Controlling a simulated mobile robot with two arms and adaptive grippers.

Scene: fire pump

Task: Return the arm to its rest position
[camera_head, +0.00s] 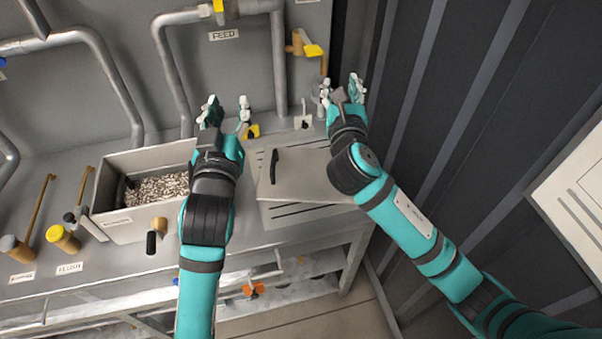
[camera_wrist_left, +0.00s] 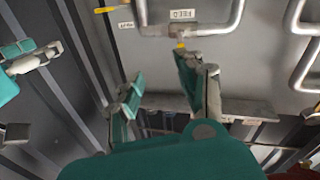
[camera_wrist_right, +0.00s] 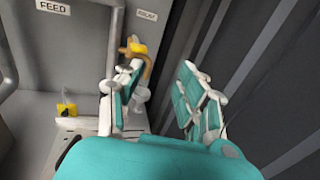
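My left gripper (camera_head: 227,108) is raised over the back of the bench, just right of the open metal box. Its fingers stand apart with nothing between them, as the left wrist view (camera_wrist_left: 158,78) also shows. My right gripper (camera_head: 341,92) is raised at the right end of the bench, near the dark ribbed wall. Its fingers are also apart and empty in the right wrist view (camera_wrist_right: 160,78). Both arms reach forward from the bottom of the head view.
The open box (camera_head: 125,228) holds small pellets. A flat lid (camera_head: 305,175) with a black handle lies right of it. Pipes (camera_head: 105,75) and a yellow valve handle (camera_head: 313,50) are on the back panel. The ribbed wall (camera_head: 450,100) bounds the right.

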